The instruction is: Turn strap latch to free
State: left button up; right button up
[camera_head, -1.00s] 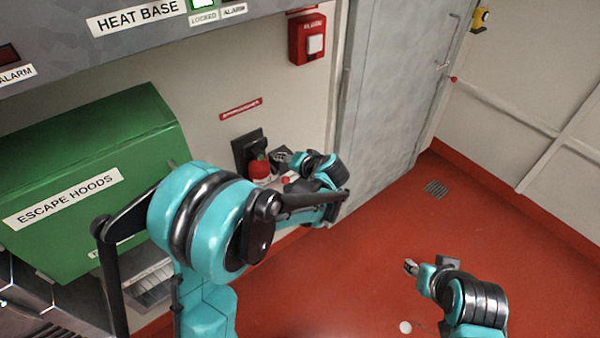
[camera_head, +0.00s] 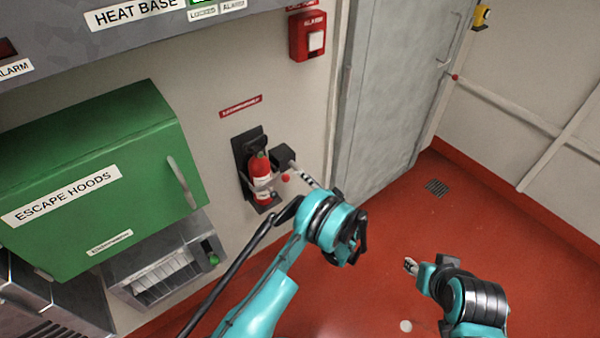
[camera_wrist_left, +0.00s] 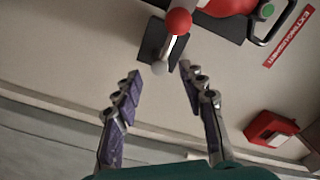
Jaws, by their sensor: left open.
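A red fire extinguisher (camera_head: 261,172) stands upright in a dark wall bracket (camera_head: 240,152), with a pale strap (camera_head: 263,186) across it. A red ball knob (camera_head: 286,178) sits just right of it, below a dark block (camera_head: 284,156). In the left wrist view, the red knob (camera_wrist_left: 178,21) tops a short pale lever (camera_wrist_left: 170,46) in front of the dark block (camera_wrist_left: 153,38). My left gripper (camera_head: 304,176) is open beside the knob; in its wrist view the fingers (camera_wrist_left: 160,70) are spread below the lever, with nothing gripped.
A green escape hoods box (camera_head: 95,180) is on the wall at left. A red alarm box (camera_head: 308,36) hangs above, and a grey door (camera_head: 395,90) stands to the right. The red floor (camera_head: 400,220) is largely clear.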

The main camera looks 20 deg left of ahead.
pick_arm(q)
jog(key=shift+b+x, duration=0.5)
jog(key=shift+x, duration=1.75)
grip_shut()
jog(key=shift+d, duration=0.1)
